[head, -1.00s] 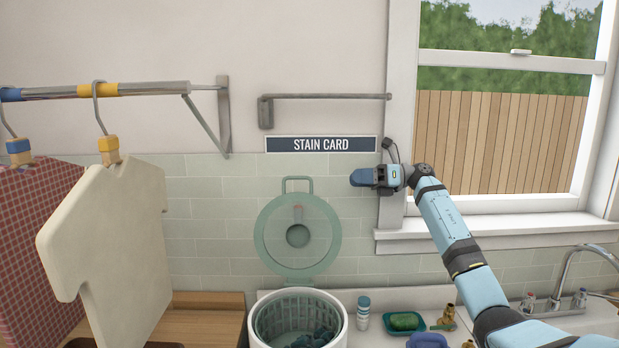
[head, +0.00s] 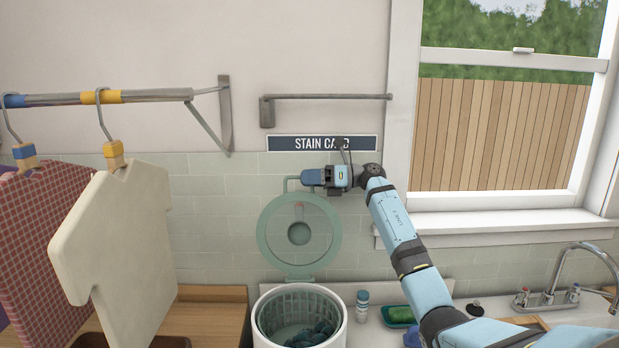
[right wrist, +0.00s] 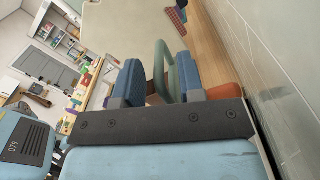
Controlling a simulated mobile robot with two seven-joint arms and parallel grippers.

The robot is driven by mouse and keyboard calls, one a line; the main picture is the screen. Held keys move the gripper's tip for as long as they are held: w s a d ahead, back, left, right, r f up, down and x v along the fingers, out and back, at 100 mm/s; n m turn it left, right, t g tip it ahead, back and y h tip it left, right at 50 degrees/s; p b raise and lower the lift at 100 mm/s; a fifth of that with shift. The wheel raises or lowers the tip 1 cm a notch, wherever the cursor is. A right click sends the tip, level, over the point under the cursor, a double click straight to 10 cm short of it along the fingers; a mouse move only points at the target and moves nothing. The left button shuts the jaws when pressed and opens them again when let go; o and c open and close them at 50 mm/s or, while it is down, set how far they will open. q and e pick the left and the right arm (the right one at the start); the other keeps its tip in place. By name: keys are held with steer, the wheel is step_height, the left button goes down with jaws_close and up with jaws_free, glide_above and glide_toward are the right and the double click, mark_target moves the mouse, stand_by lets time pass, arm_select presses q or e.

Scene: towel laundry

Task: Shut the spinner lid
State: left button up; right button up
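The spinner (head: 340,321) is a white round tub with a pale green basket holding dark blue cloth. Its round green lid (head: 264,232) stands upright and open at the tub's back edge, in front of the tiled wall. My left gripper is not in view.
Garments (head: 115,235) hang from a rail (head: 135,97) at the left. A small bottle (head: 362,307) and a green soap dish (head: 399,315) stand right of the spinner, before the sink tap (head: 555,280). A wall bar (head: 330,97) and the stain card sign (head: 290,143) are above.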

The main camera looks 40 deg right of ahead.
jaws_close()
steer(key=shift+s+a+f+b, duration=0.15)
steer(key=shift+s+a+b, duration=0.25)
steer(key=shift+b, duration=0.35)
arm_select(q)
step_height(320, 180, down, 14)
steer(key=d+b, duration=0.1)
steer(key=b, duration=1.4)
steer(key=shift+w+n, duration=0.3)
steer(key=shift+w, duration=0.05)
arm_select(e)
steer(key=s+a+f+n, duration=0.1)
steer(key=s+a+n, duration=0.6)
steer(key=s, duration=0.5)
steer(key=shift+a+f, duration=0.25)
steer(key=shift+a, duration=1.15)
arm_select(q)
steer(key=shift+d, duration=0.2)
